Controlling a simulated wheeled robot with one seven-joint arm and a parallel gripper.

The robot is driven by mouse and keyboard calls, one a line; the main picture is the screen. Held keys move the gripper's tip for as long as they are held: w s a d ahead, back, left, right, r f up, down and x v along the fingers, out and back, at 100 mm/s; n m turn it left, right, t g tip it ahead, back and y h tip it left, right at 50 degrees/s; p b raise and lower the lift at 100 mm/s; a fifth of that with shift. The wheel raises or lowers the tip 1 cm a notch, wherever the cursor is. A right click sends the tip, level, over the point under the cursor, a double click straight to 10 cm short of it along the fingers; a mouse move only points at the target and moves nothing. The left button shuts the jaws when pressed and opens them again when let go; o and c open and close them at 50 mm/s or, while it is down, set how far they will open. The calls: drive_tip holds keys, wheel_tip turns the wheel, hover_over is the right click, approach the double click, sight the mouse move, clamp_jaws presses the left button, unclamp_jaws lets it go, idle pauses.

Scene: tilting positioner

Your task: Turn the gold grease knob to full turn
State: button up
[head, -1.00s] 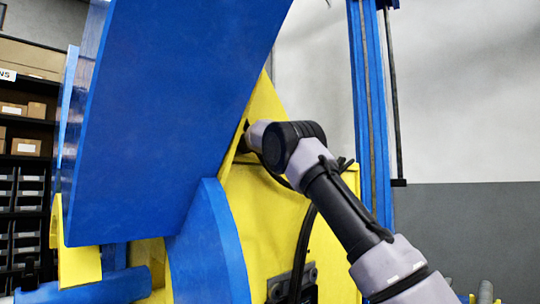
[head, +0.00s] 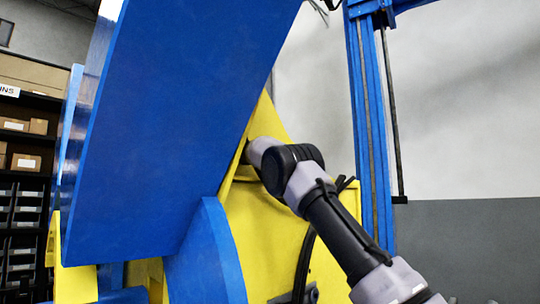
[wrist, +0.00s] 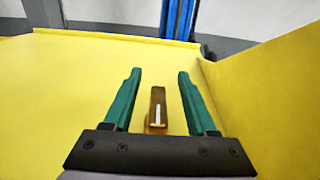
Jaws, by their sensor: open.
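The gold grease knob (wrist: 157,106) shows in the wrist view as a narrow gold piece with a pale strip, in front of the yellow panel. My gripper (wrist: 158,75) is open, with its two green fingers on either side of the knob. There is a visible gap between the knob and each finger in the picture. I cannot tell how deep the knob sits between them. In the head view the knob and my fingers are hidden behind the blue plate and the yellow housing; only my arm reaching in shows.
The large tilted blue plate (head: 170,130) stands close to the left of my arm. The yellow housing (head: 268,235) lies behind and below it. A yellow wall (wrist: 270,90) rises at the right in the wrist view. A blue post (head: 369,140) stands at the right.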

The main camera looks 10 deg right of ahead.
wheel_tip(320, 180, up, 4)
drive_tip(key=shift+r, duration=0.15)
drive_tip(key=shift+w+d+r, duration=0.1)
drive_tip(key=shift+d+r, duration=0.05)
drive_tip(key=shift+r, duration=0.9)
